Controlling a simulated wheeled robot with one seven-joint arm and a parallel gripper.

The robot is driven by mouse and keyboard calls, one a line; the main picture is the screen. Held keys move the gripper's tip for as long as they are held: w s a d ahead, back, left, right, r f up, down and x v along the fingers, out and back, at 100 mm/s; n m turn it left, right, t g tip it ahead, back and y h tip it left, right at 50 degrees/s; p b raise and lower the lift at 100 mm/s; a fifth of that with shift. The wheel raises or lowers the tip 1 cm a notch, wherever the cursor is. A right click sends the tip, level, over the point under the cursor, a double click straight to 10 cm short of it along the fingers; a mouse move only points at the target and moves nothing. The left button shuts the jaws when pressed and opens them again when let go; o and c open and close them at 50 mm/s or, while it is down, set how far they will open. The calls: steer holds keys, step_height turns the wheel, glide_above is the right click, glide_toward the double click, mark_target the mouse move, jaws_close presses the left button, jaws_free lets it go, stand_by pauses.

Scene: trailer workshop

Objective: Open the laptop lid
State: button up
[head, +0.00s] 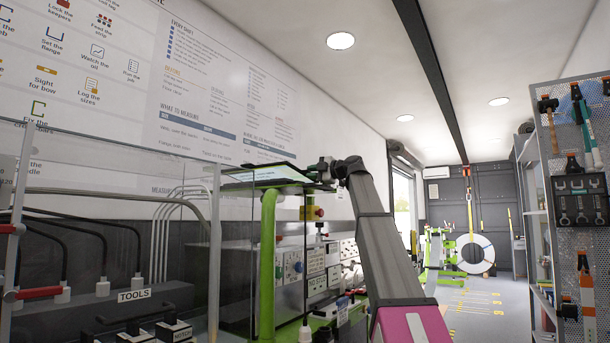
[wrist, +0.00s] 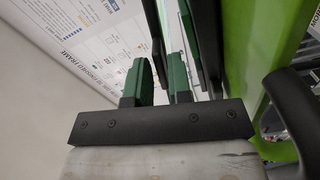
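In the head view a thin dark-edged slab with a pale, lit-looking face, which looks like the laptop (head: 258,174), sits high at the middle against the wall, above green posts. How far its lid is open is not clear. My gripper (head: 318,171) is at its right end, at the tip of my raised arm. In the wrist view my gripper's two dark green fingers (wrist: 161,78) stand close together with a narrow gap. A thin black slab (wrist: 155,35) runs into that gap, and another dark panel (wrist: 206,45) is right of the fingers. Contact cannot be told.
A green post (head: 267,265) stands below the laptop, and another green surface (wrist: 262,45) is close on the right in the wrist view. A clear panel (head: 110,170) is at left. A tool rack (head: 575,120) stands at right; the floor (head: 470,310) beyond looks mostly clear.

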mark_target(305, 172)
steer(key=shift+x, duration=1.7)
jaws_close()
steer(key=shift+r, duration=0.15)
